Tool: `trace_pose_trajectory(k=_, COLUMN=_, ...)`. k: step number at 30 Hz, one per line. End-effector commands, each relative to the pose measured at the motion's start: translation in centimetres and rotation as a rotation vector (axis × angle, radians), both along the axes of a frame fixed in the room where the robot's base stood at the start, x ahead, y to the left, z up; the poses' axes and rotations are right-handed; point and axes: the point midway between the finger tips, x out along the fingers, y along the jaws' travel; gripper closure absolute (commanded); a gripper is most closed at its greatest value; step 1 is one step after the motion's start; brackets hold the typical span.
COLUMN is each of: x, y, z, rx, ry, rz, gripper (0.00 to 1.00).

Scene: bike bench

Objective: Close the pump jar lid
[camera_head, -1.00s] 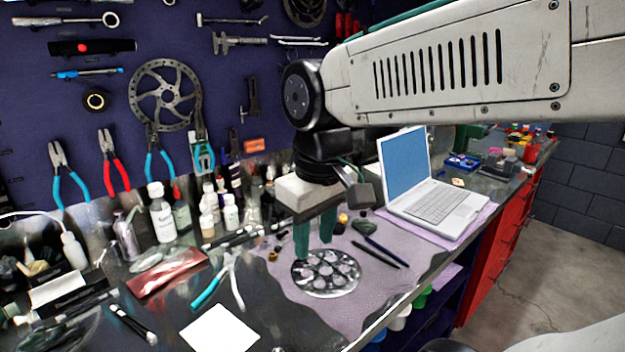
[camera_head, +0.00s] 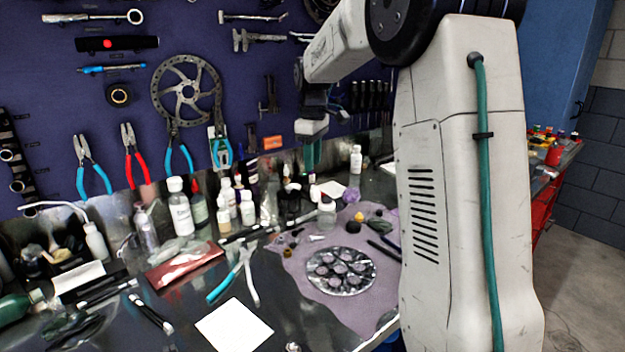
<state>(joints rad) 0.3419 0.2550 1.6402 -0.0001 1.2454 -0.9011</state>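A small, pale, squat jar (camera_head: 326,213) stands at the back edge of the lilac cloth and may be the pump jar. It is too small in the picture to tell how its lid sits. My gripper (camera_head: 312,158) is at the back of the bench near the wall, above and a little left of this jar and apart from it. Its teal fingers overlap in this view, so their gap cannot be judged. I see nothing held in them.
A disc-shaped palette (camera_head: 340,271) lies on the lilac cloth (camera_head: 310,290). Several bottles, including a tall white one (camera_head: 180,212), crowd the back left. Pliers (camera_head: 238,275) and a white sheet (camera_head: 233,327) lie in front. My arm hides the bench's right part.

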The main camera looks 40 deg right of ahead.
Motion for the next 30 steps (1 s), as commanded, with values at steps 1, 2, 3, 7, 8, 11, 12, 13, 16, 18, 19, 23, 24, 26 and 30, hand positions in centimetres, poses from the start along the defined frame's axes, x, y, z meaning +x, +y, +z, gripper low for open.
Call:
trace_pose_trajectory(k=1, x=-0.1, y=0.1, z=-0.9, rx=0.001, ry=0.004, rz=0.000, gripper=0.63)
trace_pose_trajectory(k=2, x=-0.1, y=0.1, z=-1.4, rx=0.001, ry=0.003, rz=0.000, gripper=0.63)
trace_pose_trajectory(k=3, x=-0.1, y=0.1, z=-2.1, rx=0.001, ry=0.003, rz=0.000, gripper=0.63)
trace_pose_trajectory(k=7, x=-0.1, y=0.1, z=-4.1, rx=0.000, ry=0.002, rz=0.000, gripper=0.63)
trace_pose_trajectory(k=8, x=-0.1, y=0.1, z=-4.5, rx=0.000, ry=0.002, rz=0.000, gripper=0.63)
trace_pose_trajectory(k=11, x=-0.1, y=0.1, z=-5.5, rx=-0.001, ry=0.001, rz=0.000, gripper=0.63)
trace_pose_trajectory(k=12, x=-0.1, y=0.1, z=-5.8, rx=-0.001, ry=-0.001, rz=0.000, gripper=0.63)
trace_pose_trajectory(k=13, x=-0.1, y=0.1, z=-5.9, rx=-0.001, ry=-0.001, rz=0.000, gripper=0.63)
trace_pose_trajectory(k=16, x=-0.1, y=0.1, z=-6.1, rx=-0.001, ry=-0.001, rz=0.000, gripper=0.63)
trace_pose_trajectory(k=18, x=-0.1, y=0.1, z=-6.2, rx=-0.001, ry=-0.001, rz=-0.001, gripper=0.63)
trace_pose_trajectory(k=19, x=-0.1, y=0.1, z=-6.2, rx=-0.001, ry=-0.001, rz=-0.001, gripper=0.63)
trace_pose_trajectory(k=23, x=-0.1, y=0.1, z=-6.2, rx=-0.001, ry=-0.001, rz=-0.001, gripper=0.72)
trace_pose_trajectory(k=24, x=-0.1, y=0.1, z=-6.1, rx=-0.001, ry=-0.001, rz=-0.001, gripper=0.83)
trace_pose_trajectory(k=26, x=-0.1, y=0.1, z=-6.1, rx=-0.001, ry=-0.001, rz=-0.001, gripper=0.99)
trace_pose_trajectory(k=30, x=-0.1, y=0.1, z=-6.1, rx=-0.001, ry=-0.001, rz=-0.001, gripper=1.00)
